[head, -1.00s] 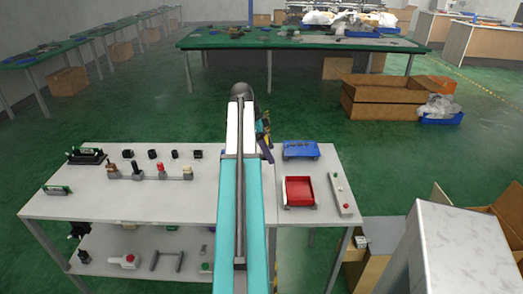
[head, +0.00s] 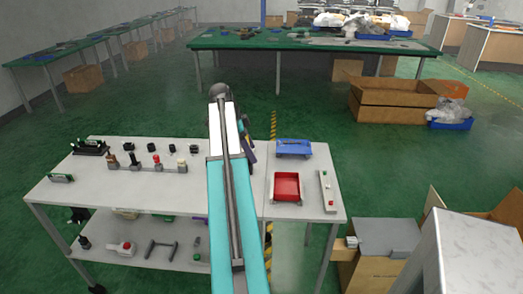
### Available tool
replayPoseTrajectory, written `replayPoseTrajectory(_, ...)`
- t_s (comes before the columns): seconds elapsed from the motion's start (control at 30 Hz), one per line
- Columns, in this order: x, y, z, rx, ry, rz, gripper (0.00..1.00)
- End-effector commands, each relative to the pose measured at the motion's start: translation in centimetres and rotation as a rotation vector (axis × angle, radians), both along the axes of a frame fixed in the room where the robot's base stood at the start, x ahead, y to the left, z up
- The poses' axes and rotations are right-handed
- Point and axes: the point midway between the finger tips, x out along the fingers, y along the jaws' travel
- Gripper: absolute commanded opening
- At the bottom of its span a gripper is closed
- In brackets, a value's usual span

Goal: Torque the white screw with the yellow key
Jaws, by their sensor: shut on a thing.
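My gripper (head: 244,126) shows only as a dark shape beside the far end of my arm, over the table's back edge. My arm hides most of it. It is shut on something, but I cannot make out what. I cannot make out the yellow key or the white screw for sure. On the left of the light table (head: 85,194) stands a row of small posts with a brown knob (head: 112,160), a black knob (head: 134,157), a red knob (head: 156,159) and a pale top (head: 181,163).
Several black blocks (head: 145,147) stand behind the posts. A red tray (head: 287,187), a blue stand (head: 293,148) and a pale button box (head: 327,191) are on the right. A lower shelf (head: 185,255) holds more fixtures. Cartons (head: 375,240) stand at the right.

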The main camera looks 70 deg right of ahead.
Motion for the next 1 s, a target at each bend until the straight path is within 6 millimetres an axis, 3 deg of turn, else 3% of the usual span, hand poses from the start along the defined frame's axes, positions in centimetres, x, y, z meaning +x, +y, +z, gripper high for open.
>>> replayPoseTrajectory(0.47,12.7,9.2,1.1,0.000,-0.002,0.263,0.32)
replayPoseTrajectory(0.7,18.4,15.1,1.6,0.002,-0.003,0.424,0.32)
replayPoseTrajectory(1.0,24.3,23.4,2.2,0.005,-0.006,0.651,0.32)
